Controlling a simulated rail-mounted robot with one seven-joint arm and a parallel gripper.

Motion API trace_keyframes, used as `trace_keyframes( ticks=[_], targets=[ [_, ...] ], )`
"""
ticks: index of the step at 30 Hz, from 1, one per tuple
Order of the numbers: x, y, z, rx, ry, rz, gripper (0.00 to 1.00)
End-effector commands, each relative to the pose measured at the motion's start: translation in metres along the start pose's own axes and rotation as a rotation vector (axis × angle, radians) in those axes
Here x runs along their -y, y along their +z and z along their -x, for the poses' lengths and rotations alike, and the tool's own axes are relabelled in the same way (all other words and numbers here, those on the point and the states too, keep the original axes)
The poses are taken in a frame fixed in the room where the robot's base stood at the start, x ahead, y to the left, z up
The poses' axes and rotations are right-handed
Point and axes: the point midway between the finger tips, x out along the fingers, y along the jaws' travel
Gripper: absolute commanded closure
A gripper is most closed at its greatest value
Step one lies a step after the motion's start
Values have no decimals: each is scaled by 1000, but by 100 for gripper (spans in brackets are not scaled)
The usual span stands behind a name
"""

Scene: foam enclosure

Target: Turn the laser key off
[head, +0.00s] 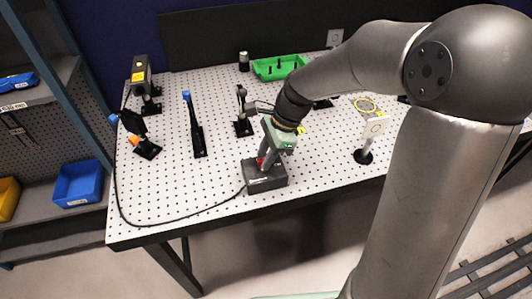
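A small dark grey box (265,180) sits near the front edge of the white perforated table, with a black cable leaving its left side. It looks like the laser's control box. My gripper (264,160) points down at the top of this box, with its fingers at or just above it. A small red part (260,161) shows beside the fingers. The key itself cannot be made out, and the gripper hides much of the box top. Whether the fingers are open or shut on something is too small to tell.
Black posts with optics (196,130) stand left of my gripper, and a dark box-shaped device (140,72) is at the back left. A green tray (278,67) is at the back. A post with a pale square plate (374,128) stands right. The table's front left is clear except for the cable (170,224).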

Motion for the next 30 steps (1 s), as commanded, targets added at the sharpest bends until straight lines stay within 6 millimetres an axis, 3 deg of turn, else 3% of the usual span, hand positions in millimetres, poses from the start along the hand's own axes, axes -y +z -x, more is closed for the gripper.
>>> trace_keyframes(
  ticks=[5,9,20,30],
  targets=[
    [0,0,0,0,0,0,70],
    [0,0,0,0,0,0,100],
    [0,1,0,1,11,25,100],
    [2,2,2,2,88,210,100]
  ],
)
